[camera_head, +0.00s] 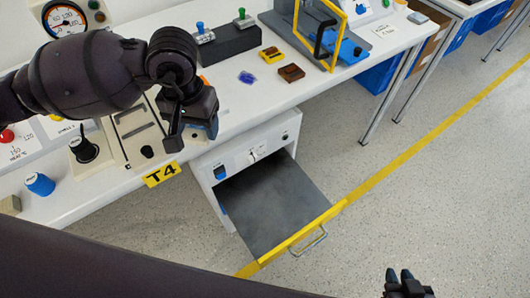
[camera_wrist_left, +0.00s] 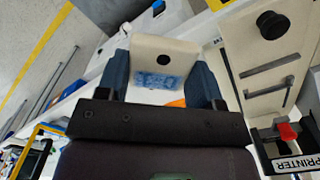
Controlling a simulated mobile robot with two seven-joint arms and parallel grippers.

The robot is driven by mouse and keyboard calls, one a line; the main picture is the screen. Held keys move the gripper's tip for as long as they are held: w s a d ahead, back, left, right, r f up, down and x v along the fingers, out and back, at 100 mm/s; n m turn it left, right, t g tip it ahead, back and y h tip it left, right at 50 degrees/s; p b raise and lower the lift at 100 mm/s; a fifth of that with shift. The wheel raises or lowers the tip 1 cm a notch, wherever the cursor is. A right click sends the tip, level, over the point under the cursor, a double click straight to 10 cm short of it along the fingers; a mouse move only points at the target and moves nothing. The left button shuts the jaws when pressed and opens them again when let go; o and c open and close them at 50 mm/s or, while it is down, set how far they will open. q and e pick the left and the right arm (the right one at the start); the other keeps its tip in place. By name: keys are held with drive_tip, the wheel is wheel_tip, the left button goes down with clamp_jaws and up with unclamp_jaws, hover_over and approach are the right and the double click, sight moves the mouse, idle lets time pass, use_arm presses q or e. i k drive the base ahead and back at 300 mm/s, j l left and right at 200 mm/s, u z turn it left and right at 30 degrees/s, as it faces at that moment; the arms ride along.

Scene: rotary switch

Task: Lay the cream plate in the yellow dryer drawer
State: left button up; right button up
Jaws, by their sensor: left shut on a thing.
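The cream plate (camera_wrist_left: 150,46) shows in the left wrist view, with a dark round hole and a blue patch on it. My left gripper (camera_wrist_left: 162,82) is shut on the plate, one blue-grey finger at each side. In the head view my left gripper (camera_head: 198,125) is over the bench's front edge, up and left of the dryer; the arm hides most of the plate there. The dryer drawer (camera_head: 270,200) is pulled out, with a grey, bare floor and a yellow front (camera_head: 305,232). My right gripper (camera_head: 406,284) is at the bottom edge, far from the drawer; its opening is unclear.
A cream printer panel (camera_head: 130,135) with slots lies left of my left gripper, by a T4 sign (camera_head: 161,174). A blue cylinder (camera_head: 40,184) stands on the bench (camera_head: 85,195). A yellow frame (camera_head: 333,40) stands farther back. The floor right of the drawer is clear.

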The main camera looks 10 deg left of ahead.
sight(279, 208)
drive_tip(key=k+l+u, duration=0.1)
drive_tip(key=l, duration=0.3)
drive_tip(key=k+l+u, duration=0.1)
drive_tip(key=l, duration=0.25)
drive_tip(key=k+l+u, duration=0.1)
drive_tip(key=l, duration=0.25)
drive_tip(key=k+l, duration=0.25)
drive_tip(key=i+l+u, duration=0.05)
drive_tip(key=l, duration=0.05)
